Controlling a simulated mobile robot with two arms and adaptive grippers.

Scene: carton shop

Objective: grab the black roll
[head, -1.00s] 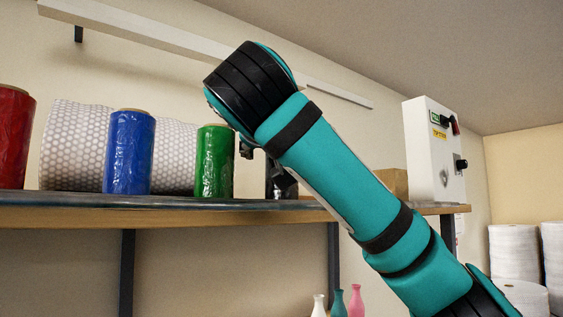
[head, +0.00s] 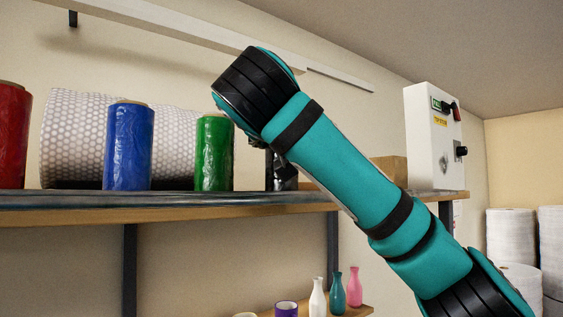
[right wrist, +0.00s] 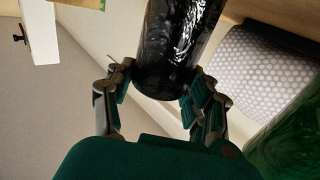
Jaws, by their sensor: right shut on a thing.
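The black roll (head: 283,174) is glossy and upright at shelf level, right of the green roll (head: 214,153); my right arm hides its upper part in the head view. In the right wrist view, the black roll (right wrist: 178,45) fills the space between the fingers of my right gripper (right wrist: 160,82). The gripper is shut on it, with a finger on each side. In the head view the fingers are mostly hidden behind my right wrist. My left gripper is in neither view.
A blue roll (head: 129,147), a red roll (head: 12,135) and a large bubble-wrap roll (head: 72,137) share the shelf (head: 130,215). A cardboard box (head: 391,168) and a white control box (head: 430,140) are at the right. Several bottles stand on a lower shelf (head: 355,311).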

